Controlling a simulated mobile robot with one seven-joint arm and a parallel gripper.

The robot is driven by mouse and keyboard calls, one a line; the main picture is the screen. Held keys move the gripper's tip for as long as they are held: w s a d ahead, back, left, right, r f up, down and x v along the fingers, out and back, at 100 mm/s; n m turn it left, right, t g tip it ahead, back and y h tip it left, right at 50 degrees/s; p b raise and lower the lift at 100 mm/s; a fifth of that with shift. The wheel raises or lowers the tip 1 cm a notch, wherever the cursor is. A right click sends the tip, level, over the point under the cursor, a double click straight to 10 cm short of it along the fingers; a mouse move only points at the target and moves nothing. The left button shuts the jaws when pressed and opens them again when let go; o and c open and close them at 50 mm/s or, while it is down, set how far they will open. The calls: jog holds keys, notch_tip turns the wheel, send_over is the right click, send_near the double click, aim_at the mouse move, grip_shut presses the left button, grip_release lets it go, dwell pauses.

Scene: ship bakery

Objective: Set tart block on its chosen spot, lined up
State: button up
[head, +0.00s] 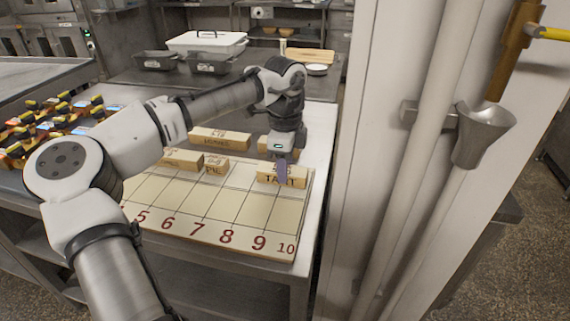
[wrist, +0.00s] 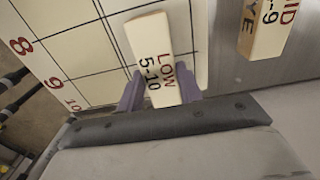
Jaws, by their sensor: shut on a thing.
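The tart block (head: 268,178) is a pale wooden block marked TART on its side. In the wrist view its top face (wrist: 150,50) reads LOW 5-10. My gripper (head: 283,172) is shut on it, with a purple finger (wrist: 131,92) on each side. The block is at the back right of the numbered board (head: 207,232), over the columns 9 and 10. Its long side runs roughly across these columns. I cannot tell whether it touches the board.
A PIE block (head: 215,167) and another block (head: 182,160) sit at the board's back, left of my gripper. A longer block (head: 219,139) lies behind. The wrist view shows a RYE block (wrist: 266,32) at right. The board's front cells are clear. A white post (head: 372,150) stands at right.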

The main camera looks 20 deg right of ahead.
jog(key=o, duration=1)
jog(key=shift+o, duration=0.2)
notch_tip(320, 180, up, 12)
jog(key=shift+r, duration=0.1)
